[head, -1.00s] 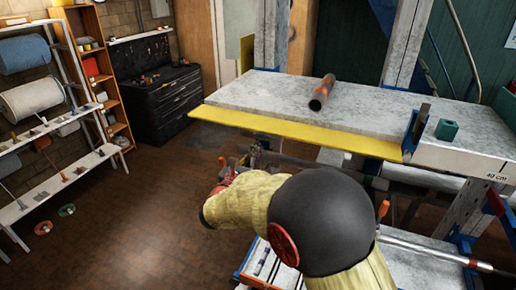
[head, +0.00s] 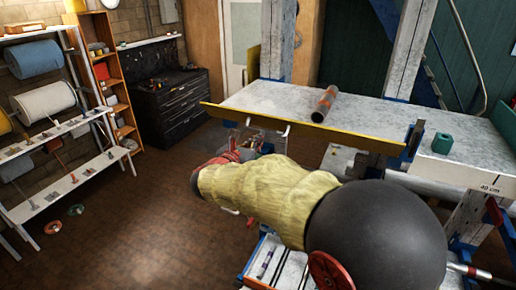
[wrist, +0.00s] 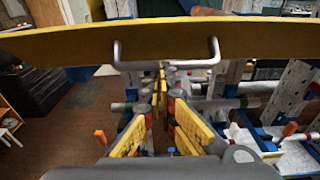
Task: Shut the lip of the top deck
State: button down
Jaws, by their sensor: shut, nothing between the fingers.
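The top deck (head: 375,115) is a grey slab with a long yellow lip (head: 330,136) hinged along its front edge. The lip is tilted up, so its outer face shows and its top edge hides the deck's front edge. In the wrist view the lip (wrist: 70,45) crosses the picture, with a metal bar handle (wrist: 165,64) on its face. My gripper (wrist: 161,75) is shut and empty, its fingertips close to the handle; I cannot tell whether they touch. In the head view my gripper (head: 238,150) is below the lip's left half, partly hidden by my arm.
A rusty pipe (head: 324,104) and a green block (head: 443,143) lie on the deck. A lower shelf with tools is below. A spool rack (head: 60,125) and black cabinet (head: 172,105) stand left, with open floor between.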

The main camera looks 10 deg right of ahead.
aim_at(264, 117)
jog(key=shift+w+d+r, duration=0.25)
jog(key=shift+w+r, duration=0.1)
jog(key=shift+r, duration=0.6)
jog(key=shift+w+d+r, duration=0.3)
jog(key=shift+w+r, duration=0.05)
jog(key=shift+r, duration=0.65)
jog(key=shift+w+d+r, duration=0.25)
jog(key=shift+w+r, duration=0.1)
jog(key=shift+r, duration=0.7)
